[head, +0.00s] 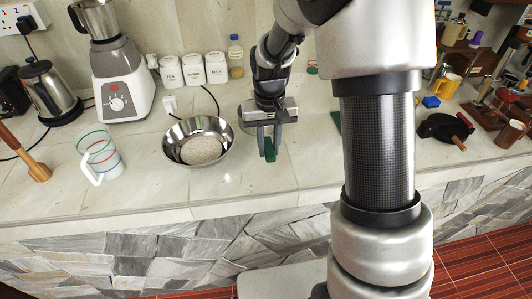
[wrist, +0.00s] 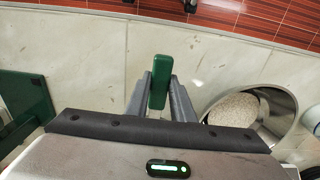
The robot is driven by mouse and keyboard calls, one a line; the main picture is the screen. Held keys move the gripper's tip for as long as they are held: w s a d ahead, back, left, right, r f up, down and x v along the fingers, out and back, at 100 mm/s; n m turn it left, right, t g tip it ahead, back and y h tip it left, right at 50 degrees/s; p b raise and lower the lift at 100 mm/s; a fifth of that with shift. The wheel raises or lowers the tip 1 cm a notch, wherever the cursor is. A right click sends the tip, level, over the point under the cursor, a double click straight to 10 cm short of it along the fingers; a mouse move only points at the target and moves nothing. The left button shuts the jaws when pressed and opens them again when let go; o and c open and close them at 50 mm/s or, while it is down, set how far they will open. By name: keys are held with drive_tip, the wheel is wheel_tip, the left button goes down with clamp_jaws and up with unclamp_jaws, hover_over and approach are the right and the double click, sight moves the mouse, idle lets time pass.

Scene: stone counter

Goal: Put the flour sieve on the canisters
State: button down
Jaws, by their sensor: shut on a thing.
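My gripper (head: 269,150) hangs low over the counter, right of the steel bowl, with its fingers shut on a narrow green piece (head: 270,149). In the wrist view this green piece (wrist: 160,82) stands between the two fingers and looks like a block or handle. I cannot tell whether it belongs to the flour sieve. I cannot clearly make out a sieve elsewhere. Three white lidded canisters (head: 193,69) stand in a row by the back wall, left of and behind my gripper. Nothing rests on their lids.
A steel bowl (head: 186,126) with pale grainy contents is close left of my gripper. A striped jug (head: 108,166), a blender (head: 122,90) and a kettle (head: 52,95) stand further left. A bottle (head: 236,56) is beside the canisters. A green board (wrist: 25,100) lies on the other side.

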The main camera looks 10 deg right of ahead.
drive_tip(key=shift+f, duration=2.15)
drive_tip(key=c, duration=1.5)
unclamp_jaws()
drive_tip(key=shift+b, duration=0.3)
drive_tip(key=shift+c, duration=0.2)
